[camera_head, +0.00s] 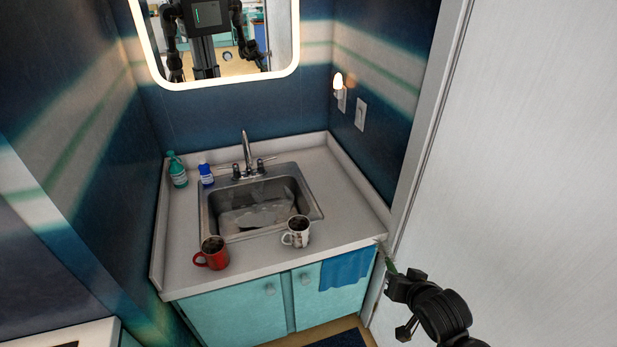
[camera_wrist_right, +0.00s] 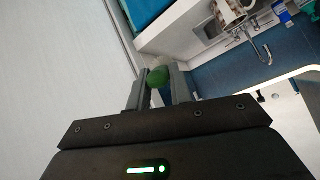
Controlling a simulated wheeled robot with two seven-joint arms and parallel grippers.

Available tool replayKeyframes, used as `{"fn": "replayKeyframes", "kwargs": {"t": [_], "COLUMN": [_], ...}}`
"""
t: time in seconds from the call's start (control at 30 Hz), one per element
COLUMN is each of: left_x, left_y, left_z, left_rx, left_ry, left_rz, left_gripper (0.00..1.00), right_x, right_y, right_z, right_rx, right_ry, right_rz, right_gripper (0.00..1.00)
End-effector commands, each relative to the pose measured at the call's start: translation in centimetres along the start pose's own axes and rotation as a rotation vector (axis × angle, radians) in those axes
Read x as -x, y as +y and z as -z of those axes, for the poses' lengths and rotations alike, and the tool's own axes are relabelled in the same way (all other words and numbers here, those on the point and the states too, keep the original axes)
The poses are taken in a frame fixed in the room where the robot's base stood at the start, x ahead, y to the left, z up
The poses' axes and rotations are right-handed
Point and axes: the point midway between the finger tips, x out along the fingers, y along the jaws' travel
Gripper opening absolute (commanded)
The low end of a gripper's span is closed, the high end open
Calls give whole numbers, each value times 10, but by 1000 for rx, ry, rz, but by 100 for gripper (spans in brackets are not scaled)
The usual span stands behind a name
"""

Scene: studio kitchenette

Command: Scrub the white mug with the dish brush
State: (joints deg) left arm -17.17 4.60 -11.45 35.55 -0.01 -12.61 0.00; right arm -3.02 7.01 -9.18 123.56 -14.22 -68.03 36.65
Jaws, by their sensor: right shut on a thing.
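The white mug (camera_head: 299,238) stands upright on the counter at the front right corner of the sink. It has brown marks on its side, a dark inside and its handle toward the left. It also shows at the top of the right wrist view (camera_wrist_right: 230,12). My right gripper (camera_head: 392,272) is right of the counter's front corner, apart from the mug. It is shut on a green thing, seemingly the dish brush (camera_head: 390,264), which points up and left toward the counter corner. Its green end shows between the fingers in the wrist view (camera_wrist_right: 157,76). My left gripper is out of view.
A red mug (camera_head: 217,260) stands left of the white mug. The sink (camera_head: 210,225) with its faucet (camera_head: 246,150) lies behind them. A green bottle (camera_head: 178,174) and a blue bottle (camera_head: 206,178) stand back left. A blue towel (camera_head: 347,268) hangs in front. A white wall (camera_head: 540,150) bounds the right.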

Motion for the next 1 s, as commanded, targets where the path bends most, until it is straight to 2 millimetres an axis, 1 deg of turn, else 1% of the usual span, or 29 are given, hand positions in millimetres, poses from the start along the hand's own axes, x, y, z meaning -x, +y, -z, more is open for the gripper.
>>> {"fn": "replayKeyframes", "kwargs": {"t": [0.03, 0.17, 0.3, 0.43, 0.5, 0.6, 0.7, 0.9, 1.0], "left_x": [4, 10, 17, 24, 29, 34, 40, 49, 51], "left_y": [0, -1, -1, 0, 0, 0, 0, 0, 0], "left_z": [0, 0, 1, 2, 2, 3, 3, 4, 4], "left_rx": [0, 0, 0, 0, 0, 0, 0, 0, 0], "left_ry": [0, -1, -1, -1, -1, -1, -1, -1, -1], "left_rz": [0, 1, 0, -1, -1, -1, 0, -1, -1], "left_gripper": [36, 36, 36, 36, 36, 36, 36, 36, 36], "right_x": [-8, -29, -52, -69, -76, -82, -82, -72, -67], "right_y": [4, 12, 15, 12, 7, -3, -18, -51, -60], "right_z": [8, 19, 31, 44, 51, 62, 73, 92, 97], "right_rx": [-8, -60, -137, -205, -240, -288, -325, -367, -373], "right_ry": [-23, -100, -222, -351, -427, -536, -636, -796, -836], "right_rz": [-31, -114, -208, -289, -328, -375, -409, -449, -458], "right_gripper": [0, 0, 0, 0, 0, 0, 0, 0, 0]}}
